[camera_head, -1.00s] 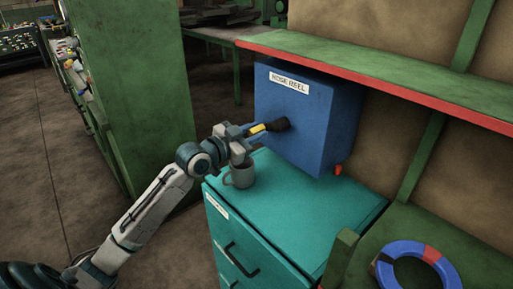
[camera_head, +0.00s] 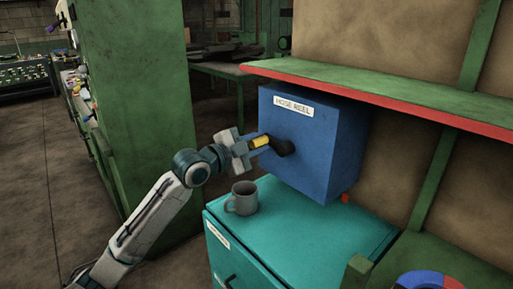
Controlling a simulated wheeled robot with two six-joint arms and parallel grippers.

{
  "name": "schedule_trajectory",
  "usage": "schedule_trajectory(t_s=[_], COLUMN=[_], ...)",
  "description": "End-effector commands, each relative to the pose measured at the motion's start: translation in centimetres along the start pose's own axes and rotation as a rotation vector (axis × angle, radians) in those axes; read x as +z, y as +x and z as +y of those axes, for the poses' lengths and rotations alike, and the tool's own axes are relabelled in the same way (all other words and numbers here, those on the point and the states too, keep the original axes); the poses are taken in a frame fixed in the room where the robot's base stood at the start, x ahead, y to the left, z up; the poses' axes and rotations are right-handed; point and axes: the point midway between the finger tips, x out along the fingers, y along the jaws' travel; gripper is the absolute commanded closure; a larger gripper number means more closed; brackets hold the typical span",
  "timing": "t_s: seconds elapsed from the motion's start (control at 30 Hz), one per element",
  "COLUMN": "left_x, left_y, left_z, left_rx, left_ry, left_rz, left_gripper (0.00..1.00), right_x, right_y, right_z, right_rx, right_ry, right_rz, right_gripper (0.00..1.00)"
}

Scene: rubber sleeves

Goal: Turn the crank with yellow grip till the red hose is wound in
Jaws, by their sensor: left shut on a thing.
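The blue hose reel box (camera_head: 335,150), labelled "HOSE REEL", stands on a teal cabinet. On its left face is the crank, with a dark hub and arm (camera_head: 283,147) and a yellow grip (camera_head: 260,142) sticking out to the left. My left gripper (camera_head: 257,143) is shut on the yellow grip, and its fingers partly cover it. A small bit of the red hose (camera_head: 344,198) shows at the box's lower right edge; the rest of the hose is out of sight. My right gripper is not in view.
A grey mug (camera_head: 242,198) stands on the teal cabinet (camera_head: 300,225) below my left gripper. A green shelf with a red edge (camera_head: 400,105) overhangs the box. A tall green cabinet (camera_head: 135,100) stands at the left. A blue and red ring (camera_head: 437,280) is cut off at the bottom right.

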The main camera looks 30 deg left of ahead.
Motion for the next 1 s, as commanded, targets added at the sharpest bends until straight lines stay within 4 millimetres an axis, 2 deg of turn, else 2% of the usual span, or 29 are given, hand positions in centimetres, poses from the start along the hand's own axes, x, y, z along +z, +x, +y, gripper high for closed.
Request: schedule_trajectory(t_s=[0.57,0.6,0.7,1.0], left_x=[-0.15,-0.15,-0.15,-0.14], left_y=[0.0,0.0,0.0,-0.01], left_z=[-0.14,-0.14,-0.14,-0.14], left_rx=[0.0,0.0,0.0,0.0], left_ry=[0.031,0.031,0.031,0.03], left_rz=[0.0,0.0,0.0,0.0], left_gripper=[1.0,0.69,0.53,0.53], right_x=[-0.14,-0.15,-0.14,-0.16], right_y=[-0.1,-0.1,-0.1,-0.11], right_z=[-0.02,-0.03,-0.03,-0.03], right_rx=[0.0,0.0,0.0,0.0], right_ry=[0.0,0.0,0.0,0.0], right_rz=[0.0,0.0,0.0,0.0], right_gripper=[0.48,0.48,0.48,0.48])
